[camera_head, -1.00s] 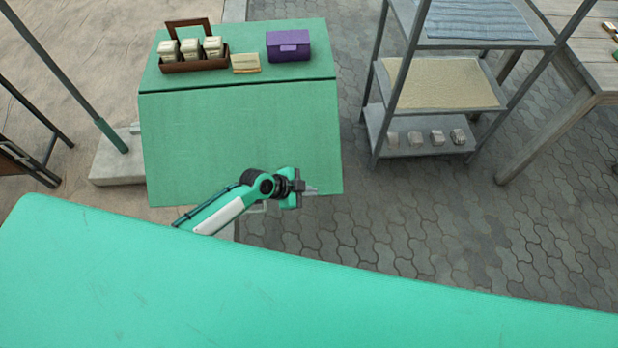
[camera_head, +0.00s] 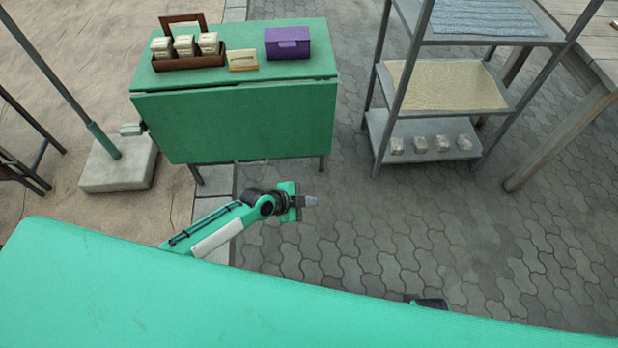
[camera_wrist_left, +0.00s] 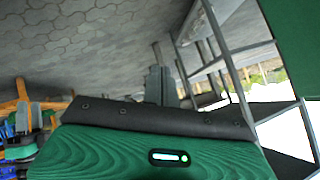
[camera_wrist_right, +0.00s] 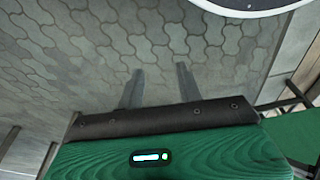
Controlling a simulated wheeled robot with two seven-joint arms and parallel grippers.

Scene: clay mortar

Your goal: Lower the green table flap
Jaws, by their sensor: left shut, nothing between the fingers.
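The green table (camera_head: 240,75) stands ahead. Its front flap (camera_head: 240,122) hangs steeply down from the front edge of the top; I cannot tell if it is fully vertical. My left gripper (camera_head: 308,201) is shut and empty, below and right of the handle, apart from the flap. Its closed fingers (camera_wrist_left: 160,86) show in the left wrist view, with a green surface at upper right, likely the flap. My right gripper (camera_wrist_right: 161,88) is open over paving, nothing between its fingers.
On the table top are a brown caddy (camera_head: 188,62) with white containers, a beige block (camera_head: 242,60) and a purple box (camera_head: 287,42). A metal shelf (camera_head: 420,125) stands at right, a pole base (camera_head: 115,172) at left.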

